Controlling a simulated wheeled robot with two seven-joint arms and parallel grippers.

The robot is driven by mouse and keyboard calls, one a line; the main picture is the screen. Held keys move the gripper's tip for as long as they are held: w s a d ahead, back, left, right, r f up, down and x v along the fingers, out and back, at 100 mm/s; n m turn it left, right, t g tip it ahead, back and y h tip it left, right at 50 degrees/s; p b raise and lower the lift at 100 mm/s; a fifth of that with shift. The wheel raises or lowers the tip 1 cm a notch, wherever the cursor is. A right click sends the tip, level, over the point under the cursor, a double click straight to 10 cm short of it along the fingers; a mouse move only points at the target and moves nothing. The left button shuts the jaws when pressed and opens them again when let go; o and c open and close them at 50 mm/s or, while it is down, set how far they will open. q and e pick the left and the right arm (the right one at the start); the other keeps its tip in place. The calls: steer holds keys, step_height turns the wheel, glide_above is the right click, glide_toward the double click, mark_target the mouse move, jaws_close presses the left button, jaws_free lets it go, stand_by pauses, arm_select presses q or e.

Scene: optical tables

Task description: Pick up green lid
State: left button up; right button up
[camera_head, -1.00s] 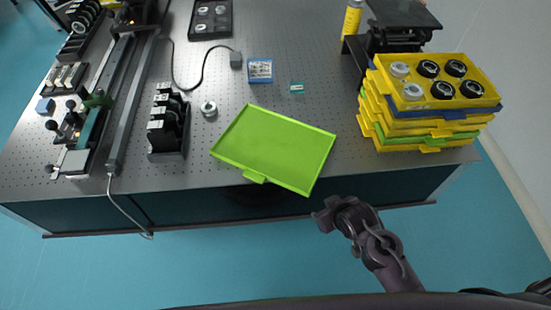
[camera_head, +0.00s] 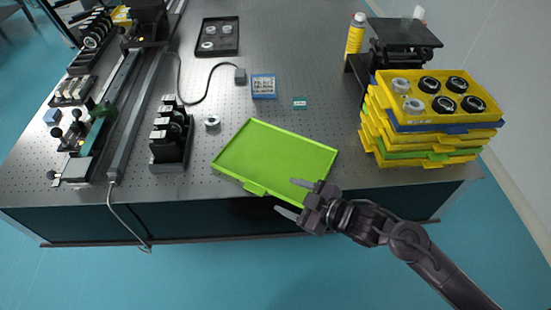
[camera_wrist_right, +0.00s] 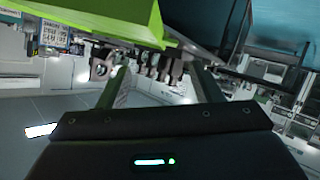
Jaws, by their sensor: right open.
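The green lid (camera_head: 275,155) is a flat, shallow, rimmed tray lying on the optical table, with its near corner and edge at the table's front edge. A small tab (camera_head: 255,188) sticks out of its near side. My right gripper (camera_head: 286,197) is open and empty, at the lid's near right edge, its fingers pointing left on either side of the rim's height as seen from above. In the right wrist view the lid's green edge (camera_wrist_right: 110,18) crosses the top, above the two spread fingers (camera_wrist_right: 160,82). Contact cannot be told. My left gripper is out of view.
A stack of yellow, blue and green trays (camera_head: 425,125) stands to the right, with round parts on top. A black optic mount row (camera_head: 170,140) and a small ring (camera_head: 212,122) are left of the lid. A yellow bottle (camera_head: 355,36) stands behind. Open floor lies in front.

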mark_target(262, 191)
steer(key=shift+w+a+f+n+y, duration=0.15)
steer(key=shift+a+f+n+y, duration=0.05)
steer(key=shift+a+n+y, duration=0.15)
steer(key=x, duration=0.3)
steer(key=f+p+x, duration=0.1)
steer(key=x, duration=0.3)
steer(key=shift+s, duration=0.2)
steer(key=shift+c, duration=0.5)
steer(key=shift+s+d+f, duration=0.1)
jaws_close()
